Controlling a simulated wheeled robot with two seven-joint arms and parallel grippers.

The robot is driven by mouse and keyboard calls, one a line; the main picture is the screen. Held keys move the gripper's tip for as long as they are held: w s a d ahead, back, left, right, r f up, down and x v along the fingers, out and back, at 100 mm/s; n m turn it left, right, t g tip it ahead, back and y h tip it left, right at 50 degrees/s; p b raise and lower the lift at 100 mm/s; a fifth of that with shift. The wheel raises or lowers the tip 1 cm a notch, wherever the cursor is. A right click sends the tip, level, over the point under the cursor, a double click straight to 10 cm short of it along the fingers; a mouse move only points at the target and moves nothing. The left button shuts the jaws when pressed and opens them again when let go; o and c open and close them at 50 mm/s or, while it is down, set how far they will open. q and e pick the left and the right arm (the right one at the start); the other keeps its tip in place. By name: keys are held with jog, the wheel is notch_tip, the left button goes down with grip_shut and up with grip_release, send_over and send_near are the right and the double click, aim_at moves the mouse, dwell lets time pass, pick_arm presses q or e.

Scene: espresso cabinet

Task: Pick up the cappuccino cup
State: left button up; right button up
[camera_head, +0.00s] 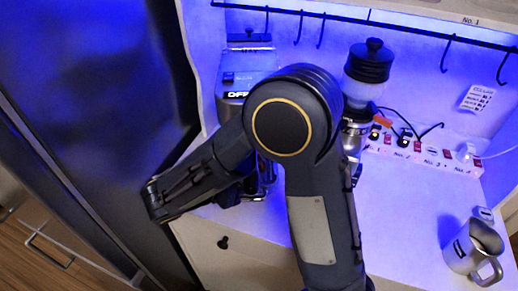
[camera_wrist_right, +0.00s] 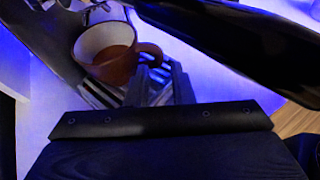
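The cappuccino cup (camera_wrist_right: 118,66) is brown outside and white inside, with brown liquid in it. In the right wrist view it stands upright on a slatted metal tray (camera_wrist_right: 97,94), its handle pointing towards my right gripper (camera_wrist_right: 159,76). The gripper's two fingers are apart, close to the handle; I cannot tell whether they touch it. In the head view my arm covers the middle of the espresso machine (camera_head: 244,66) and hides the cup. My left gripper does not show in either view.
A coffee grinder (camera_head: 368,65) stands at the back, with a power strip (camera_head: 425,153) and cables to its right. A steel milk pitcher (camera_head: 472,246) stands at the front right. The white counter (camera_head: 400,215) between them is mostly clear. Hooks hang from a rail above.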

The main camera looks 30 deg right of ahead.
jog(key=x, duration=0.2)
jog(key=p+x, duration=0.1)
jog(key=x, duration=0.3)
jog(key=shift+w+d+f, duration=0.1)
jog(key=shift+w+f, duration=0.05)
jog(key=shift+f, duration=0.25)
grip_shut()
